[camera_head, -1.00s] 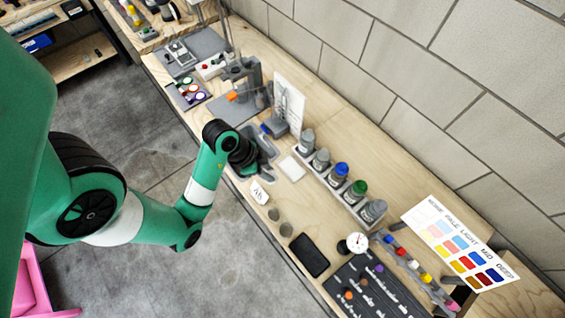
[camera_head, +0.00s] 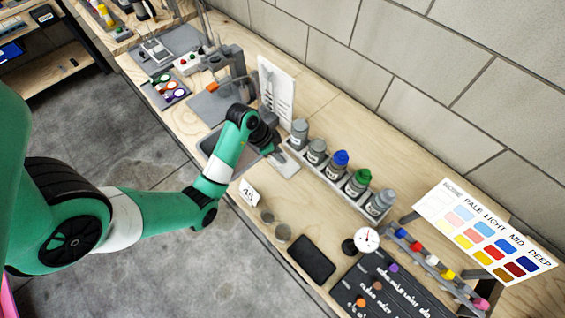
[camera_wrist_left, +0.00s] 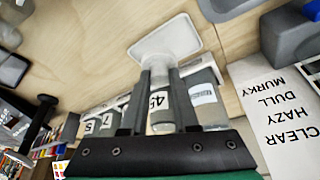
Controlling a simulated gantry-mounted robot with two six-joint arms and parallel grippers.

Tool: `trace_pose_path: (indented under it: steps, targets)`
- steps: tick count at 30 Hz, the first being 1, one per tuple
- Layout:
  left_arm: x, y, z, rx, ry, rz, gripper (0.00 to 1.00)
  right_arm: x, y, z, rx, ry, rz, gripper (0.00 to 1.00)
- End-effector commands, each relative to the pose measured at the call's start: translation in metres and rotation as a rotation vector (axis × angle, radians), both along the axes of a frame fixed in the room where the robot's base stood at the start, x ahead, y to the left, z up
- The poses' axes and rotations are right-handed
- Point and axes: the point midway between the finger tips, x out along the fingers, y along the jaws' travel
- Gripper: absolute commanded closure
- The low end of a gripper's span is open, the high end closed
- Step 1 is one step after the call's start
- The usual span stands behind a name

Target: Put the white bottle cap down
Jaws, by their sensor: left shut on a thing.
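My left gripper (camera_head: 279,156) reaches in beside the bottle rack, above the pale square pad (camera_head: 287,168). In the left wrist view, its dark fingers (camera_wrist_left: 159,75) are shut on a small pale piece, taken as the white bottle cap (camera_wrist_left: 159,73). The fingers hide much of it, and its shape is hard to make out. The pad (camera_wrist_left: 146,52) lies just beyond the fingertips; I cannot tell whether the held piece touches it. Labelled bottles show around the fingers. My right gripper is not in view.
The rack holds grey bottles (camera_head: 316,152), a blue-capped bottle (camera_head: 340,163) and a green-capped bottle (camera_head: 358,183). A clarity card (camera_head: 277,90) stands behind my gripper.

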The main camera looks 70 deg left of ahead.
Motion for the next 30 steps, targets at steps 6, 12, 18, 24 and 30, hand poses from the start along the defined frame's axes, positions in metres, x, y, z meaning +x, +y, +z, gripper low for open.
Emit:
trace_pose_path:
  steps: [6, 12, 18, 24, 30]
  targets:
    - [0.009, 0.005, -0.012, 0.000, -0.001, -0.001, 1.00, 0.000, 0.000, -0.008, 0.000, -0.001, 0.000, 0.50]
    - [0.013, 0.008, -0.038, -0.001, 0.000, 0.000, 1.00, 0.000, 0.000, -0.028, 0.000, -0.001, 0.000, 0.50]
    - [0.013, 0.008, -0.048, 0.000, -0.001, 0.000, 1.00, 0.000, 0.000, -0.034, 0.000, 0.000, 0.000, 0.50]
    - [0.013, 0.008, -0.050, 0.000, -0.001, 0.000, 1.00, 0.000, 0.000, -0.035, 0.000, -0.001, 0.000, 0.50]
    - [0.013, 0.008, -0.051, -0.001, -0.001, 0.000, 0.50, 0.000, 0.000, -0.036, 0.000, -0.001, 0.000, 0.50]
